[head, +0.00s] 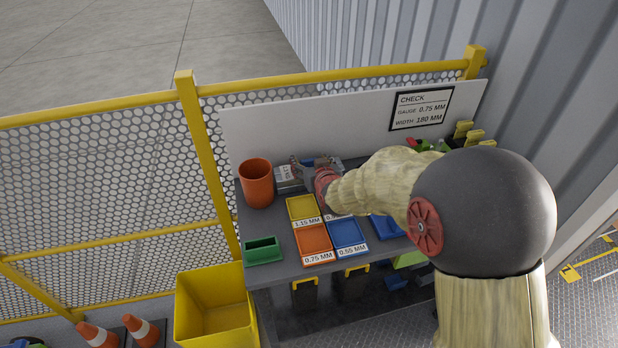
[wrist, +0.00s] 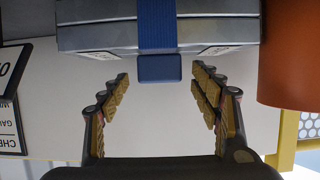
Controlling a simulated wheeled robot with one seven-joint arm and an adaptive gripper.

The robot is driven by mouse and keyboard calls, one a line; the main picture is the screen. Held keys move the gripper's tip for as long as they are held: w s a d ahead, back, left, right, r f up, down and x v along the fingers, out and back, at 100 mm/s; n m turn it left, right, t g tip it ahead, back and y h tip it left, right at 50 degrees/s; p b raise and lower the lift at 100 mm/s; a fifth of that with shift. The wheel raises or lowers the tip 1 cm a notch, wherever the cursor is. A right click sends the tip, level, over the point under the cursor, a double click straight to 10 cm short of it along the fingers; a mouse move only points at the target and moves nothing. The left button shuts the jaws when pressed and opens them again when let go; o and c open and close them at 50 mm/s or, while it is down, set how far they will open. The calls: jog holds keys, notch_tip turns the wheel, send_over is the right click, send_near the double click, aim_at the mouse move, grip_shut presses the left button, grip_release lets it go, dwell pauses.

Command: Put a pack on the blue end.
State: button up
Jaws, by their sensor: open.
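A grey pack (wrist: 100,38) with a blue band (wrist: 158,25) and a blue block (wrist: 160,68) at its edge fills the top of the wrist view. In the head view, a grey pack (head: 288,180) with a label stands at the back of the bench beside the orange cup. My gripper (wrist: 160,76) is open, its fingertips apart on either side of the blue block, and nothing is seen gripped. In the head view my gripper (head: 318,166) is at the bench's back, partly hiding the pack. A blue tray (head: 347,234) labelled 0.55 MM lies at the front; another blue tray (head: 385,228) is partly hidden by my arm.
A yellow tray (head: 301,208), an orange tray (head: 313,241), a green bin (head: 263,251) and an orange cup (head: 257,184) stand on the bench. A white back panel (head: 262,132) carries a CHECK sign (head: 420,108) reading 0.75 MM and 180 MM. A yellow bin (head: 213,305) stands in front.

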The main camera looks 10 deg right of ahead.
jog(key=c, duration=0.3)
grip_shut()
dwell(0.7)
jog(key=shift+w+r, duration=0.1)
jog(key=shift+r, duration=0.15)
